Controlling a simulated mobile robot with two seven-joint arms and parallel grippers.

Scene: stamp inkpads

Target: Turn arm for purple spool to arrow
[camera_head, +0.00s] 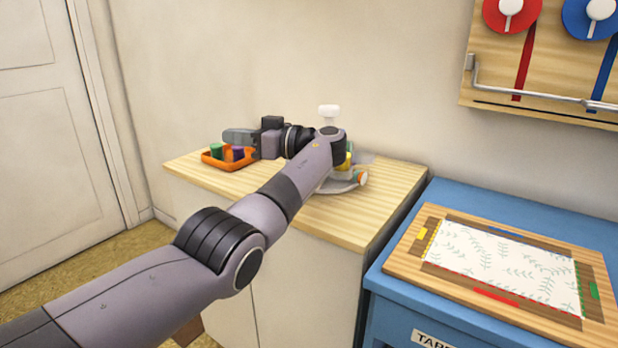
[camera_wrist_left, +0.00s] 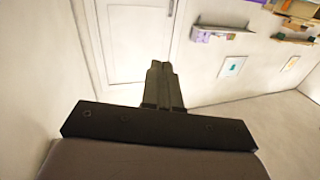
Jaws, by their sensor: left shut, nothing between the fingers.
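My left gripper (camera_head: 237,136) is shut and empty. It points left above the wooden cabinet top, close over an orange tray (camera_head: 214,162) holding a green piece (camera_head: 216,151) and a purple piece (camera_head: 238,153). In the left wrist view its fingers (camera_wrist_left: 160,82) are together, pointing toward a white door. Behind my left wrist stands a device with a white knob (camera_head: 329,111), a grey base (camera_head: 341,187) and yellow and orange parts; my arm hides much of it. I cannot make out a purple spool's arm or an arrow. My right gripper is not in view.
A wall board (camera_head: 560,65) at upper right carries a red spool (camera_head: 497,22), a blue spool (camera_head: 578,24) and a metal bar. A blue table (camera_head: 480,198) at right holds a wooden frame with patterned paper (camera_head: 500,265). The cabinet top's front right (camera_head: 360,228) is clear.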

